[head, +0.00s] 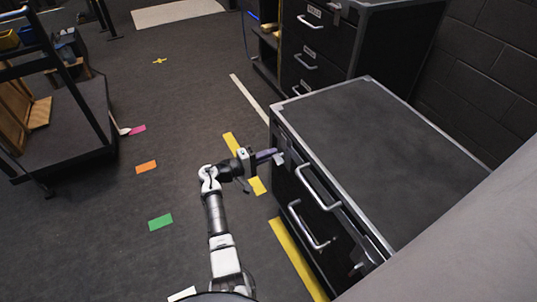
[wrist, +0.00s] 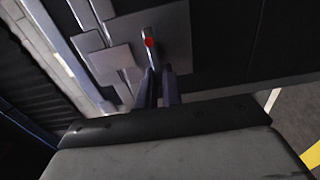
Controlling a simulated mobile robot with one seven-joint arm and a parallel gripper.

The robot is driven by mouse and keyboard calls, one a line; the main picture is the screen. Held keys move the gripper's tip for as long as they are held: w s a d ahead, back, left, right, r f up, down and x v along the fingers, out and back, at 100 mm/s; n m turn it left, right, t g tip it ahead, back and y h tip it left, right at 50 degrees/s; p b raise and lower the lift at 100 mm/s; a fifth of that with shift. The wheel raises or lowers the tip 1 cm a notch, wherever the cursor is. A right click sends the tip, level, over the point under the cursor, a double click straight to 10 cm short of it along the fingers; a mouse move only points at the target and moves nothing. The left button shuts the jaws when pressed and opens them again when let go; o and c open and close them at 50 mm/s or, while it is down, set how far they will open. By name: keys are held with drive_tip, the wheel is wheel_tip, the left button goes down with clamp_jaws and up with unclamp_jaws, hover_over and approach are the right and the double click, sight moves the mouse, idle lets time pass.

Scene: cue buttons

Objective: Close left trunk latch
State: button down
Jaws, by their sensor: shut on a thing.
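The trunk (head: 375,130) is a large black case with metal edging and a grey-black top, at the right of the head view. Its left latch (head: 280,158) is a small metal piece on the front face near the left corner. In the wrist view the latch (wrist: 147,42) is a narrow metal lever with a red dot, on a flat plate. My gripper (head: 275,155) reaches the latch from the left. In the wrist view my gripper's fingers (wrist: 158,78) are close together, shut on the lower part of the latch lever. The fingertips partly hide it.
Metal handles (head: 320,188) stick out from the trunk's front, to the right of my gripper. A black drawer cabinet (head: 318,45) stands behind the trunk. A cart (head: 65,135) is at the far left. The floor between is open, with coloured tape marks.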

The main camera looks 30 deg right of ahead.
drive_tip(key=c, duration=1.6)
unclamp_jaws()
drive_tip(key=shift+o, duration=0.2)
drive_tip(key=shift+a, duration=0.15)
drive_tip(key=a, duration=1.3)
drive_tip(key=shift+w+a+b, duration=0.35)
drive_tip(key=shift+w+b, duration=0.05)
drive_tip(key=shift+b, duration=0.05)
